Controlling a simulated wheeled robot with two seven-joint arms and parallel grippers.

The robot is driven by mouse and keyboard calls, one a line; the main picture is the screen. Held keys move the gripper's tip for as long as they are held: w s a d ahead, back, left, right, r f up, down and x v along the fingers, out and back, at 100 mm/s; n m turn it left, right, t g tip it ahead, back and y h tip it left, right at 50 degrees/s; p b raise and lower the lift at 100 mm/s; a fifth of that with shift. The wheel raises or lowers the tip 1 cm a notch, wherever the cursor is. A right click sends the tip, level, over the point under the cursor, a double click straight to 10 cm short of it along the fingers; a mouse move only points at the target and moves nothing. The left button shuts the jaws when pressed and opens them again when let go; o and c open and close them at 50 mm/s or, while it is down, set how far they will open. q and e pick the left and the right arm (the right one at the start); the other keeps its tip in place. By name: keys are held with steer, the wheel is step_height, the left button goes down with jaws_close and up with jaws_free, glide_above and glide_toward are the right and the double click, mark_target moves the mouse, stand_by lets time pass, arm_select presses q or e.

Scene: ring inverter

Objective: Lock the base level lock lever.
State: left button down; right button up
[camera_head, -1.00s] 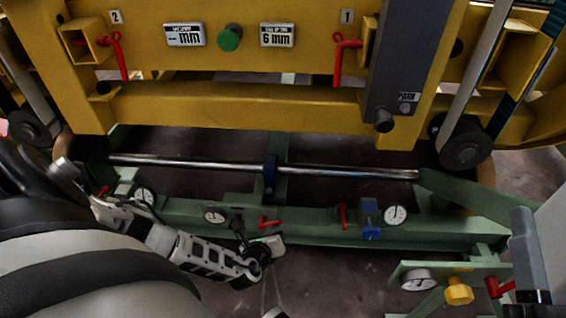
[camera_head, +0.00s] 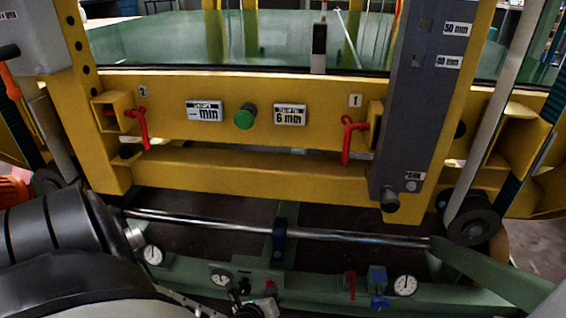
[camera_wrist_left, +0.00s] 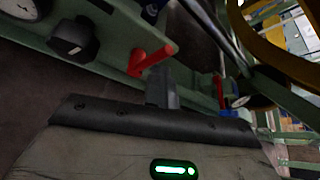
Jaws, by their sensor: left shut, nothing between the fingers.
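A red lever (camera_head: 271,288) is on the green base beam, right of a dial gauge, near the bottom of the head view. In the left wrist view the red lever (camera_wrist_left: 150,59) sticks out at a slant just beyond my fingertips. My left gripper (camera_wrist_left: 162,88) is shut and empty, its tips close to that lever; contact cannot be told. In the head view my left gripper (camera_head: 262,307) is partly cut off at the bottom edge. A second red lever (camera_head: 351,285) hangs upright farther right, beside a blue block. My right gripper is out of view.
A yellow frame (camera_head: 235,172) with two red handles (camera_head: 140,126) (camera_head: 349,139) crosses above the base. A steel rod (camera_head: 345,237) spans above the green beam (camera_head: 325,290). A black knob (camera_wrist_left: 72,36) sits beside the near lever.

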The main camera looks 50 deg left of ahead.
arm_select(q)
steer(key=shift+s+a, duration=0.35)
steer(key=shift+a, duration=0.2)
steer(key=d+p+v, duration=0.1)
steer(key=p+v, duration=0.2)
steer(key=v, duration=0.4)
steer(key=shift+r, duration=0.15)
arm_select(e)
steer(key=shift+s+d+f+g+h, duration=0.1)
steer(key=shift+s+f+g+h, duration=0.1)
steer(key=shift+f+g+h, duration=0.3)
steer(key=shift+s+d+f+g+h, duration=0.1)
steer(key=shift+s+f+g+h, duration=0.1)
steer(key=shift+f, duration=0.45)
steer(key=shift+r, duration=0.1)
